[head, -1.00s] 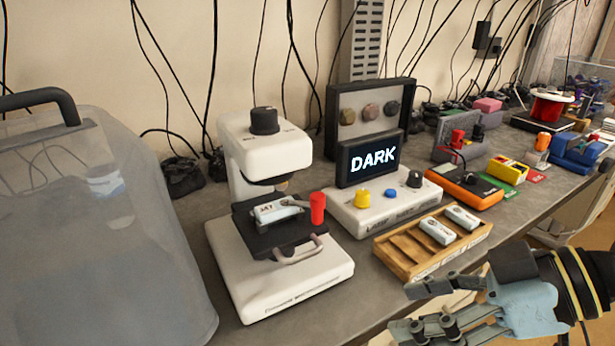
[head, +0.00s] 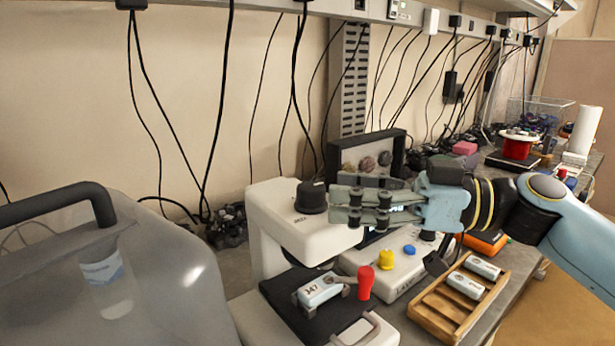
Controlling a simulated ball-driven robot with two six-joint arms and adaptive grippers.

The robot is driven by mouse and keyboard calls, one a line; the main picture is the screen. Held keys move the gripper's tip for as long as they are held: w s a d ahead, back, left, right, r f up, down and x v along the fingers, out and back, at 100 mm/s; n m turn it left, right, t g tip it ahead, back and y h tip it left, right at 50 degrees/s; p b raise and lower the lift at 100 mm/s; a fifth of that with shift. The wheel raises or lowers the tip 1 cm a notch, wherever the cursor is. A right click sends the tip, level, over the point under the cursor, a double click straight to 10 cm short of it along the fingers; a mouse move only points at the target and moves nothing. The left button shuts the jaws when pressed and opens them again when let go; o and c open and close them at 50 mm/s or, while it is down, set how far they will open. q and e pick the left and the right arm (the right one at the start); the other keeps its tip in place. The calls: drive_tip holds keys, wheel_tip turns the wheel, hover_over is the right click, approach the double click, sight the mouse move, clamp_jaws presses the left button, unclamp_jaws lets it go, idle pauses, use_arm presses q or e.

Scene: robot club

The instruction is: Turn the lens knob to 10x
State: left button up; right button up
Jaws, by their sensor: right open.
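The lens knob (head: 311,197) is a black cylinder on top of the white microscope head (head: 300,232). Small marks sit beside it on the white top, too small to read. My right gripper (head: 334,205) comes in from the right with its fingers apart, pointing left. Its fingertips are just right of the knob, and in this view they overlap its right edge; I cannot tell whether they touch it. The microscope's black stage (head: 283,292) holds a white numbered slide (head: 319,288), with a red handle (head: 365,282) beside it. My left gripper is not in view.
A clear case with a dark handle (head: 50,205) stands left of the microscope. A white control box (head: 405,268) with yellow and blue knobs is at the right; my gripper covers most of its display. A wooden slide tray (head: 440,318) lies in front of it. Cables hang behind.

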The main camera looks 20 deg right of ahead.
sight(310, 186)
drive_tip(key=x, duration=0.2)
drive_tip(key=p+x, duration=0.1)
drive_tip(key=x, duration=0.1)
drive_tip(key=shift+r+p, duration=0.2)
drive_tip(key=shift+p, duration=0.1)
drive_tip(key=shift+w+a+f, duration=0.1)
drive_tip(key=shift+w+a, duration=0.05)
drive_tip(key=shift+a, duration=0.2)
drive_tip(key=shift+w+a+f, duration=0.1)
drive_tip(key=shift+w+a, duration=0.05)
drive_tip(key=shift+a, duration=0.15)
drive_tip(key=shift+c, duration=0.3)
clamp_jaws()
drive_tip(key=shift+a+f+m+t+h, duration=0.1)
drive_tip(key=shift+f+m+t+h, duration=0.05)
drive_tip(key=shift+m+t+h, duration=0.95)
drive_tip(key=shift+m+t, duration=0.1)
drive_tip(key=shift+t, duration=0.3)
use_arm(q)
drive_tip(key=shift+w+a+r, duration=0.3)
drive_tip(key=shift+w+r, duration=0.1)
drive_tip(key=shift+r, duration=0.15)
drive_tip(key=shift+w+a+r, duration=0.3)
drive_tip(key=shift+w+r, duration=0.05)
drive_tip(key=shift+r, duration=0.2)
use_arm(e)
drive_tip(key=shift+m+t+h, duration=1.2)
drive_tip(key=shift+t+h, duration=0.1)
drive_tip(key=shift+h, duration=0.1)
